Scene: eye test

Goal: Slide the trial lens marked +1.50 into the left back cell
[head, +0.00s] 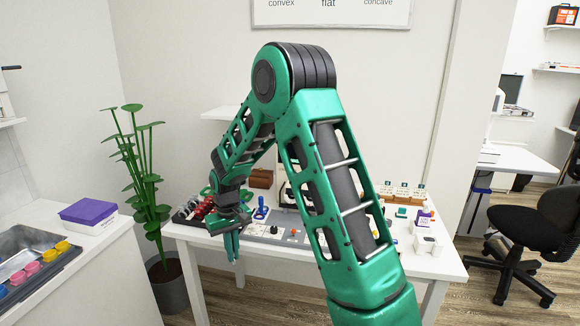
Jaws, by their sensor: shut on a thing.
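My gripper (232,248) points down over the front left edge of the white table (262,256). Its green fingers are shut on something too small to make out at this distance. I cannot read a +1.50 mark anywhere. A dark tray with red-rimmed round pieces (204,207), which look like trial lenses, stands at the table's left end, behind and left of my gripper. The left back cell cannot be made out. My arm hides much of the table's middle.
A blue upright piece (261,209) stands right of my gripper. Small labelled boxes (403,193) and a purple-and-white box (424,217) are at the table's right. A potted plant (147,185) stands left of the table. A counter (105,262) is at the far left, a black chair (535,235) at the right.

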